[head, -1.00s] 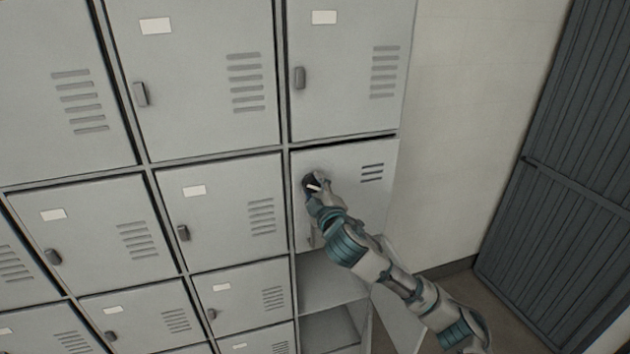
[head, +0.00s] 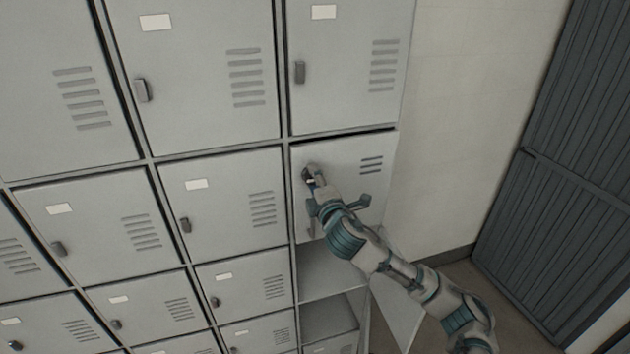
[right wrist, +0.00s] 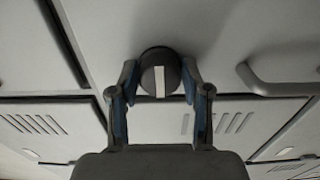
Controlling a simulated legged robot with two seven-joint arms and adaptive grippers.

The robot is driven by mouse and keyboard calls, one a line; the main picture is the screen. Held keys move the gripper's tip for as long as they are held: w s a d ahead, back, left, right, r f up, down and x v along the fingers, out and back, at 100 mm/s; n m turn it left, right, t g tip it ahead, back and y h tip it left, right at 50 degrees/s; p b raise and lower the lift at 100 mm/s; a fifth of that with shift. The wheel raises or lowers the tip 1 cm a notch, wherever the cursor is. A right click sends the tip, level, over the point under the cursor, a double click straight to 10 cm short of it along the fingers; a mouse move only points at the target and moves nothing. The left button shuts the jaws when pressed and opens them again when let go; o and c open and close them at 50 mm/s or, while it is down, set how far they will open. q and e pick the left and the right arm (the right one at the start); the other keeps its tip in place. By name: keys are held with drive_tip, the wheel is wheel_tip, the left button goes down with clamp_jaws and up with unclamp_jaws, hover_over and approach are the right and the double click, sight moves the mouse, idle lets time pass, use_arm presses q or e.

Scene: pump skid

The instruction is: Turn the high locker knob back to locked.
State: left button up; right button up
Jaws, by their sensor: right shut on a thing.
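The locker knob (right wrist: 160,73) is a dark round knob with a pale bar, seen in the right wrist view. The bar stands upright in that picture. My right gripper (right wrist: 160,85) has its two fingers on either side of the knob and is shut on it. In the head view my right gripper (head: 311,180) is at the left part of the locker door (head: 340,160) in the right column, and it mostly hides the knob. My left gripper is not in view.
A handle (right wrist: 285,80) sticks out beside the knob in the right wrist view. Below the door are open compartments (head: 330,270) and a door swung open (head: 398,300). Closed lockers (head: 215,200) fill the left. A wall (head: 460,130) and dark slatted panel (head: 560,180) stand right.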

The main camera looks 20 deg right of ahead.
drive_tip(key=shift+f, duration=0.15)
drive_tip(key=o, duration=1.2)
drive_tip(key=shift+w, duration=0.1)
drive_tip(key=shift+c, duration=0.2)
drive_tip(key=shift+s, duration=0.35)
drive_tip(key=s, duration=1.1)
drive_tip(key=shift+d, duration=0.25)
drive_tip(key=shift+s+f, duration=0.1)
